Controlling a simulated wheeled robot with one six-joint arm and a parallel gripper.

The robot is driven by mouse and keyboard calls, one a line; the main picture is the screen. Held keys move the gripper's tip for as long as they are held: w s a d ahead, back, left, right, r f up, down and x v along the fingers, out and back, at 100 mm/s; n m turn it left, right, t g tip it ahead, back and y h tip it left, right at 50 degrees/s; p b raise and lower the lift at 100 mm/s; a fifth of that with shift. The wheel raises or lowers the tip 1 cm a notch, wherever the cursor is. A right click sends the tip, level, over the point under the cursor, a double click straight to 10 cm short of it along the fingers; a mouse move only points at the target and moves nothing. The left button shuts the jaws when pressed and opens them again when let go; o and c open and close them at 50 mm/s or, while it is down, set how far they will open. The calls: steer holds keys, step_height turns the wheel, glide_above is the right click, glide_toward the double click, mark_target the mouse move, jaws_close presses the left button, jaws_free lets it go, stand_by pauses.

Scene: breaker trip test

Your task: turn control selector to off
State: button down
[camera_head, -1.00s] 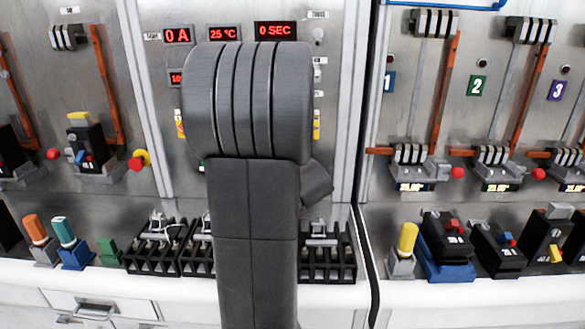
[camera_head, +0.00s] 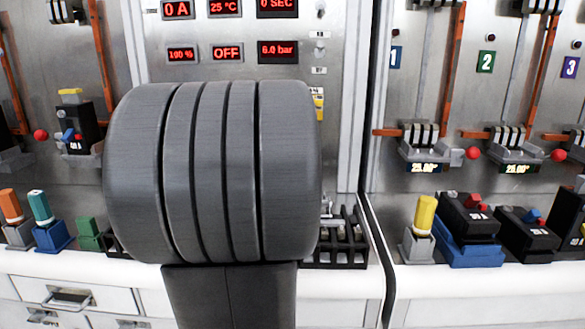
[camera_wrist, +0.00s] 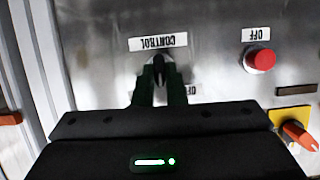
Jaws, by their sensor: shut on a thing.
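The control selector (camera_wrist: 158,70) is a small dark knob on the metal panel. It sits below a white CONTROL label (camera_wrist: 158,43) that appears upside down in the wrist view. The two dark fingers of my gripper (camera_wrist: 160,88) are on either side of the knob and shut on it. A second white label beside the right finger is partly covered. The knob's pointing direction is hard to tell in the dark. In the head view my arm hides the selector and my gripper. A display on the panel reads OFF (camera_head: 227,53).
A red button (camera_wrist: 260,60) with an OFF label and an orange switch (camera_wrist: 298,133) on a yellow plate are to the right in the wrist view. Orange levers and a yellow cylinder (camera_head: 424,215) stand right of my arm in the head view. White drawers (camera_head: 65,297) are below.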

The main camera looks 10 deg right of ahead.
steer(key=n+h+b, duration=0.1)
steer(key=n+b, duration=0.1)
steer(key=b, duration=0.2)
steer(key=n+h+b, duration=0.1)
steer(key=n+b, duration=0.1)
steer(key=b, duration=0.2)
steer(key=n+h+b, duration=0.2)
steer(key=b, duration=0.3)
steer(key=shift+w+a+f, duration=0.1)
steer(key=shift+a+f, duration=0.1)
steer(key=shift+a, duration=0.2)
steer(key=c, duration=1.5)
jaws_free()
